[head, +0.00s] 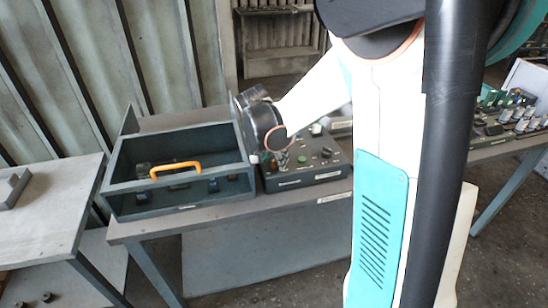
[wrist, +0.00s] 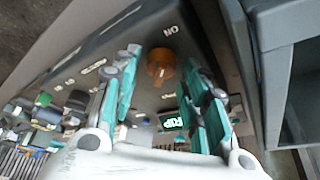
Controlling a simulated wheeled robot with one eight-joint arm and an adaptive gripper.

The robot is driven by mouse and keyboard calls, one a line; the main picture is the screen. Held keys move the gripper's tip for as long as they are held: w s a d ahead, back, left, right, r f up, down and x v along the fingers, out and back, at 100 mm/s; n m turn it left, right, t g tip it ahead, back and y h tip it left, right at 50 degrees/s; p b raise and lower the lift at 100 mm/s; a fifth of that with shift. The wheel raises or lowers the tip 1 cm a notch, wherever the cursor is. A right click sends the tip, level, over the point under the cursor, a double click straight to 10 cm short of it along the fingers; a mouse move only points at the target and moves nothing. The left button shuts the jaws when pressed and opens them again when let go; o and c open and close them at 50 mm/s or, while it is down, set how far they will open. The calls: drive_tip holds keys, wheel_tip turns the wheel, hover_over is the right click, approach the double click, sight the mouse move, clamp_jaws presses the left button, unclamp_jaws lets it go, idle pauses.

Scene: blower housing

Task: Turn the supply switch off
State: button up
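The supply switch looks to be the orange-brown rotary knob (wrist: 162,68) on the dark control box (wrist: 135,40) in the wrist view. I cannot tell for certain which way the knob points. My gripper (wrist: 165,76) has its two teal-padded fingers spread, one on either side of the knob in the picture. I see no finger clearly touching it. In the head view the control box (head: 325,172) stands on the bench, and my arm's end hides part of it, with the knob not clearly visible.
An open dark case (head: 157,211) with a yellow handle (head: 176,168) stands on the bench (head: 190,222), left of the control box. Several buttons and knobs and a small lit display (wrist: 173,123) are on the box near my fingers. Another table (head: 40,225) is at left.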

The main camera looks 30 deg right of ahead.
drive_tip(key=c, duration=0.6)
drive_tip(key=shift+n, duration=0.4)
drive_tip(key=n+t, duration=0.1)
drive_tip(key=n, duration=0.1)
drive_tip(key=shift+s+d+n+y+p, duration=0.1)
drive_tip(key=shift+n+y+p, duration=0.2)
drive_tip(key=shift+n, duration=0.1)
drive_tip(key=n+t+y, duration=0.1)
drive_tip(key=n, duration=0.2)
drive_tip(key=shift+d+n, duration=0.1)
drive_tip(key=shift+n, duration=0.2)
drive_tip(key=n+y, duration=0.2)
drive_tip(key=n, duration=0.3)
drive_tip(key=shift+d+n+p, duration=0.15)
drive_tip(key=shift+n+p, duration=0.15)
drive_tip(key=shift+p, duration=0.05)
drive_tip(key=n+y, duration=0.2)
drive_tip(key=n, duration=0.2)
drive_tip(key=shift+n, duration=0.7)
